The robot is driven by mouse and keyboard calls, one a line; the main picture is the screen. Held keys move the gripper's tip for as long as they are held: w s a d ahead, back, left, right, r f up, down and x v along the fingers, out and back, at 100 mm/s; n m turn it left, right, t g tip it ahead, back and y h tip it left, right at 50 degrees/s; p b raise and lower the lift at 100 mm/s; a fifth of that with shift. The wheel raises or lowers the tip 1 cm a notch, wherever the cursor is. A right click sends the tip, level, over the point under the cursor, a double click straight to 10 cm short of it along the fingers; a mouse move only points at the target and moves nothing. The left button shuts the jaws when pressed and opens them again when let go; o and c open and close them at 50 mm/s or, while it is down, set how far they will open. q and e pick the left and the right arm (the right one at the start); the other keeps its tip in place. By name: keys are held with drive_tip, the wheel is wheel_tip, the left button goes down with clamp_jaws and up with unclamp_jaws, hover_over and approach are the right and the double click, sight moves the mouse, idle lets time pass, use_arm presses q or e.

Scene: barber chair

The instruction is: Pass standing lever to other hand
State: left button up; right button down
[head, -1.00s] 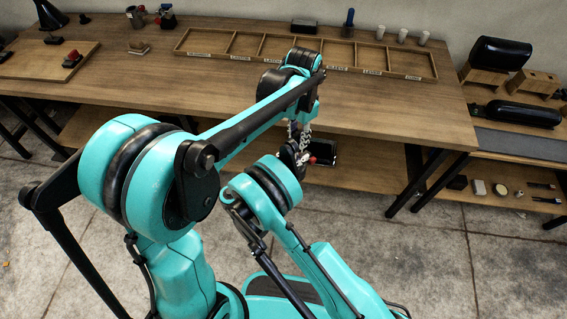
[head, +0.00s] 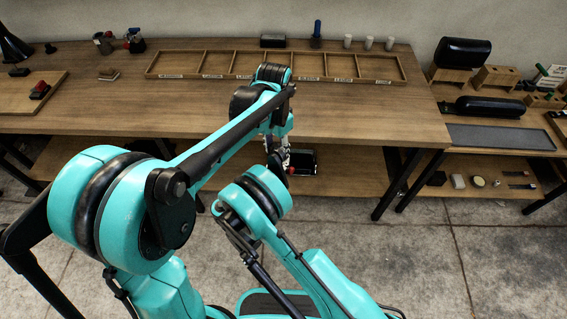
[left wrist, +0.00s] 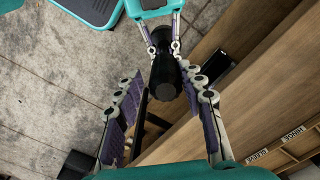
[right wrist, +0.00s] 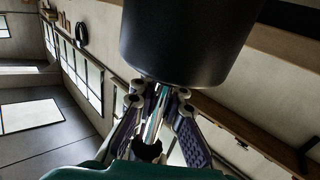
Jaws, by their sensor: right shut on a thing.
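The lever (left wrist: 166,78), a dark black piece with a rounded, wider body, shows in the left wrist view. My right gripper (left wrist: 163,28), at the top of that view, is shut on its upper end. My left gripper (left wrist: 160,86) is open, with its two fingers on either side of the lever; contact is not clear. In the right wrist view a large dark rounded body (right wrist: 187,45), apparently the lever, fills the top beside my right gripper's fingers (right wrist: 162,112). In the head view my arms largely hide both grippers and the lever.
A long wooden table (head: 370,120) stands ahead, with a divided wooden tray (head: 407,75) on it and a lower shelf (head: 345,182). A side bench at right holds black padded pieces (head: 490,107). Concrete floor lies in front of the table.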

use_arm(q)
drive_tip(key=shift+o, duration=0.7)
drive_tip(key=shift+r, duration=0.25)
wheel_tip(320, 180, up, 11)
drive_tip(key=s+a+f+n+t, duration=0.3)
drive_tip(key=s+a, duration=0.3)
drive_tip(key=s, duration=0.2)
drive_tip(key=s+a+f+n+t, duration=0.4)
drive_tip(key=s+a+f+n, duration=0.1)
drive_tip(key=s+a, duration=0.2)
drive_tip(key=shift+s, duration=0.6)
